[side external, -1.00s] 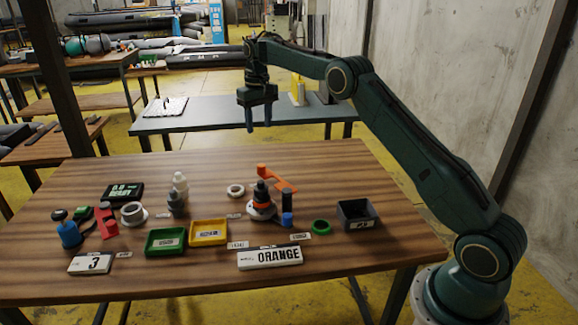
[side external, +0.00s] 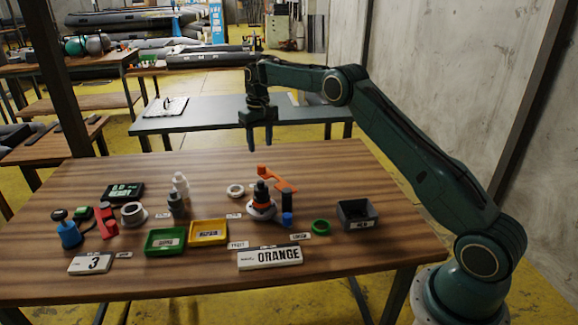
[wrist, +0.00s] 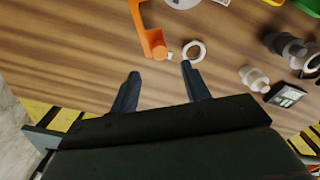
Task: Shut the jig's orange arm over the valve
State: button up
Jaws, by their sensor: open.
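The jig's orange arm (side external: 278,180) stands swung open, reaching back and to the left from a dark post (side external: 287,201) with a blue foot. The valve (side external: 261,191), dark on top with an orange band, sits upright in the jig's white round base (side external: 261,210), to the left of the post. The orange arm is not over the valve. In the wrist view the orange arm (wrist: 150,35) shows its rounded end just beyond my fingertips. My gripper (side external: 260,147) is open and empty, above the table's far side behind the orange arm, apart from it. It also shows in the wrist view (wrist: 160,72).
A white ring (side external: 235,191) lies left of the jig, and a green ring (side external: 321,227) and a dark bin (side external: 356,214) lie right. The table's back is clear.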

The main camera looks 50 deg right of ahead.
aim_at(261, 165)
notch_tip(261, 165, down, 8)
jog(key=shift+f, duration=0.25)
dwell(0.4)
grip_shut()
